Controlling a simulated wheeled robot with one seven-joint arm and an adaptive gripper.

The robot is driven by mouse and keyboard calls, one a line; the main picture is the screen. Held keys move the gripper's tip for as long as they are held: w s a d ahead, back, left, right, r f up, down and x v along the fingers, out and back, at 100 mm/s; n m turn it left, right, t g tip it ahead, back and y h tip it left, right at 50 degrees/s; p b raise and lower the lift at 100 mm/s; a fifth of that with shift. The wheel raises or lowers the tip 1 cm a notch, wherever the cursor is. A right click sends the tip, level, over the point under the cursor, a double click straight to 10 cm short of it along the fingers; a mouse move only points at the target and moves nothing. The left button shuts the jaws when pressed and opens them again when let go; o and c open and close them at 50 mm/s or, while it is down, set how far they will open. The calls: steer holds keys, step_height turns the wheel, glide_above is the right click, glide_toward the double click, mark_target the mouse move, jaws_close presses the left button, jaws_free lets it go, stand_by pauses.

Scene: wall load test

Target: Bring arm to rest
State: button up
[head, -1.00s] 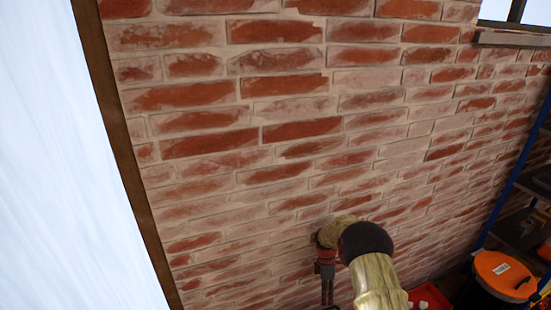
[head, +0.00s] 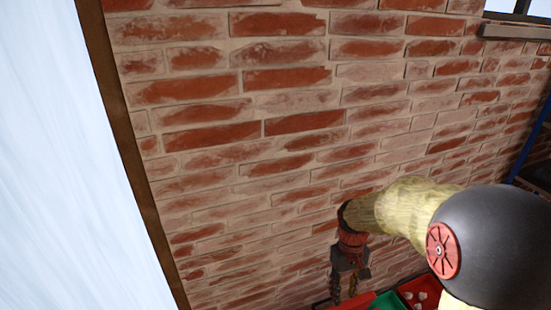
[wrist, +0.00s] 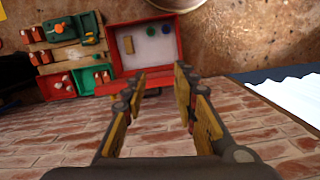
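My gripper (head: 344,284) hangs below the end of my arm in the head view, in front of the brick wall (head: 290,90), pointing down. In the wrist view my gripper (wrist: 157,82) has its two yellow-and-black fingers spread apart. Nothing shows between them. The fingers point toward an open red case (wrist: 166,45) that is some way off, apart from the fingertips. My arm stretches across the lower right of the head view and hides part of the wall.
A red bin (head: 421,291) and a green bin (head: 392,301) stand low in the head view. The wrist view shows several small bins (wrist: 75,52) left of the case. A blue-framed shelf (head: 535,150) stands at the right, and a window ledge (head: 513,32) is upper right.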

steer(key=s+r+m+t+p, duration=0.2)
steer(key=s+r+t, duration=0.5)
steer(key=s+r, duration=1.2)
step_height(320, 180, up, 4)
steer(key=shift+a+f+m, duration=0.25)
steer(key=shift+a+m, duration=0.05)
steer(key=shift+m, duration=0.1)
